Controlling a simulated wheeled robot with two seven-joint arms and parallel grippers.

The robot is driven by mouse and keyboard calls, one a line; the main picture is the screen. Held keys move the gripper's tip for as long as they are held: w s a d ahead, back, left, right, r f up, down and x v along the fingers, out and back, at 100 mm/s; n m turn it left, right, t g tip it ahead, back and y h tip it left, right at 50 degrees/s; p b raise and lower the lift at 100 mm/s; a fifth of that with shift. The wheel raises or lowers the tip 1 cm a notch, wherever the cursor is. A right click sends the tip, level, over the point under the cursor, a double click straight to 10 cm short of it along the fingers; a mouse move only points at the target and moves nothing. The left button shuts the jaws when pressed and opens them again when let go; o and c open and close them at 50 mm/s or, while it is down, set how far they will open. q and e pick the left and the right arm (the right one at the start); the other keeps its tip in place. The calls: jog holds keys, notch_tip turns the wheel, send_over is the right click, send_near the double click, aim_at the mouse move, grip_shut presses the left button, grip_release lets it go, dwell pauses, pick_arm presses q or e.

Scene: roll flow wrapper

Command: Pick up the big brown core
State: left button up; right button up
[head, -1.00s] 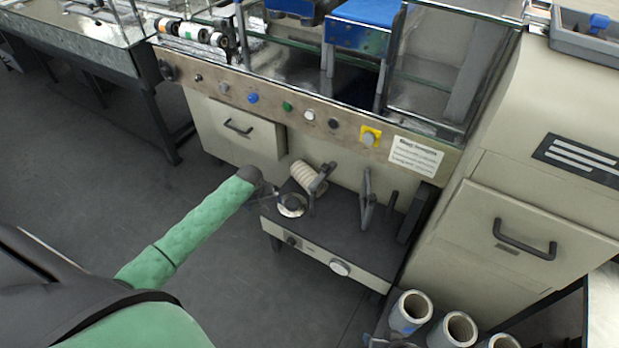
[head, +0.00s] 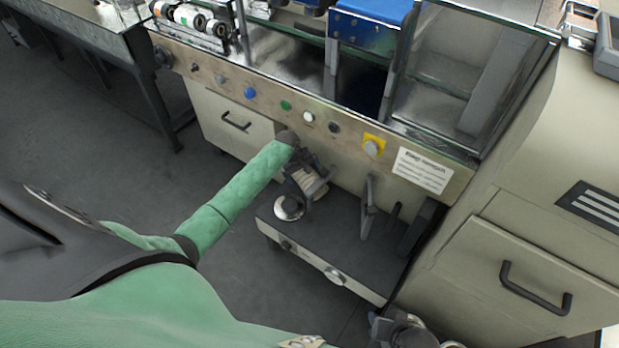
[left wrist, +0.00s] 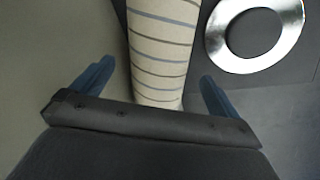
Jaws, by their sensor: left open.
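The big brown core is a pale tan tube with thin dark stripes. In the head view the core (head: 317,190) stands over the dark top of a low stand, partly hidden by my left gripper (head: 303,182). In the left wrist view the core (left wrist: 160,45) runs down between the two blue fingers of my left gripper (left wrist: 155,88). The fingers are open, with a gap to the core on both sides. A dark, jointed shape at the bottom edge of the head view seems to be part of my right arm; its fingers cannot be made out.
A shiny metal ring (left wrist: 257,30) lies close beside the core; it also shows in the head view (head: 289,207). The low stand (head: 345,250) has an upright dark bracket (head: 368,205) to the right. The machine's button panel (head: 310,117) is close behind. A beige cabinet (head: 520,260) stands at right.

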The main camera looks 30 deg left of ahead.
pick_arm(q)
jog(key=shift+x, duration=3)
